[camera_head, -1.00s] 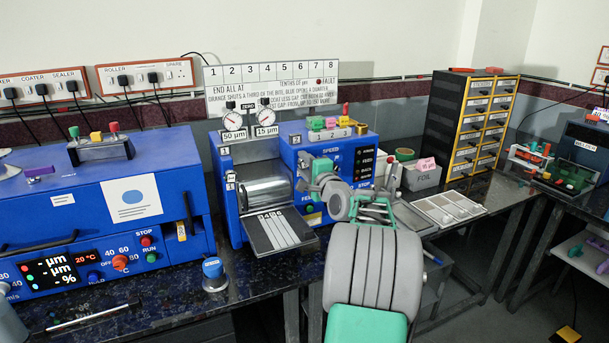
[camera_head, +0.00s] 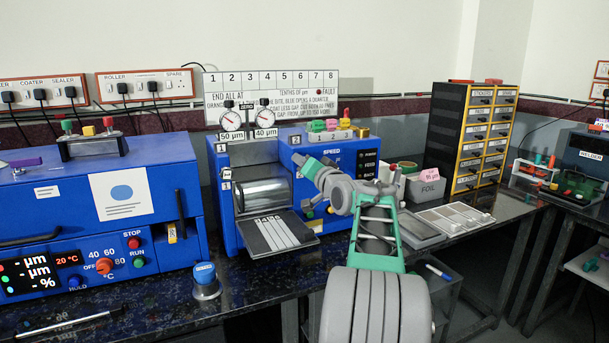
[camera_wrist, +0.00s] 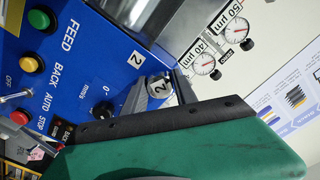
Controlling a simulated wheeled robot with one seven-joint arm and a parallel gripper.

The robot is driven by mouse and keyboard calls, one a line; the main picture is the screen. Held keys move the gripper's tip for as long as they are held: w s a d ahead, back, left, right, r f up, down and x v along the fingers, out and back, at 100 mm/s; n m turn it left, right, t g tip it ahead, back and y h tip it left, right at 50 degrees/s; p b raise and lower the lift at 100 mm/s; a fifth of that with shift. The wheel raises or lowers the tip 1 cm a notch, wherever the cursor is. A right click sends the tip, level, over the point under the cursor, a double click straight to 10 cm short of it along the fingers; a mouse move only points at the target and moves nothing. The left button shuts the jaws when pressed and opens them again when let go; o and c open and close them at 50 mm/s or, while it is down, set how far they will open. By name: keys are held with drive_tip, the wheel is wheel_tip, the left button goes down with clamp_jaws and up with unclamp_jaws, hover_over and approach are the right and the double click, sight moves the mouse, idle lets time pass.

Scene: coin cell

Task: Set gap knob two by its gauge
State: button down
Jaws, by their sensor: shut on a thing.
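Gap knob two (camera_wrist: 159,86) is a grey knob with a "2" on its face, by the "2" label on the blue coater's (camera_head: 228,180) front. My gripper (camera_wrist: 172,88) is shut on it; the large green-and-black finger covers much of the wrist view. In the head view my gripper (camera_head: 308,166) reaches the coater front, and the knob is hidden there. The right dial gauge (camera_head: 265,119) stands above a plate reading 40 µm; it shows in the wrist view too (camera_wrist: 204,63).
A speed dial (camera_wrist: 104,108) and the feed buttons (camera_wrist: 39,20) sit close to the knob. Coloured blocks (camera_head: 322,127) stand on top of the coater. A silver roller (camera_head: 262,193) and a dark sloping plate (camera_head: 275,233) are left of my arm. Sheet trays (camera_head: 455,217) lie right.

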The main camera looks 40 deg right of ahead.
drive_tip(key=shift+n+b, duration=1)
drive_tip(key=shift+n, duration=0.4)
drive_tip(key=c, duration=1)
unclamp_jaws()
drive_tip(key=shift+o, duration=0.2)
drive_tip(key=v, duration=0.7)
drive_tip(key=shift+s, duration=0.4)
drive_tip(key=shift+a+r, duration=0.1)
drive_tip(key=shift+a, duration=0.15)
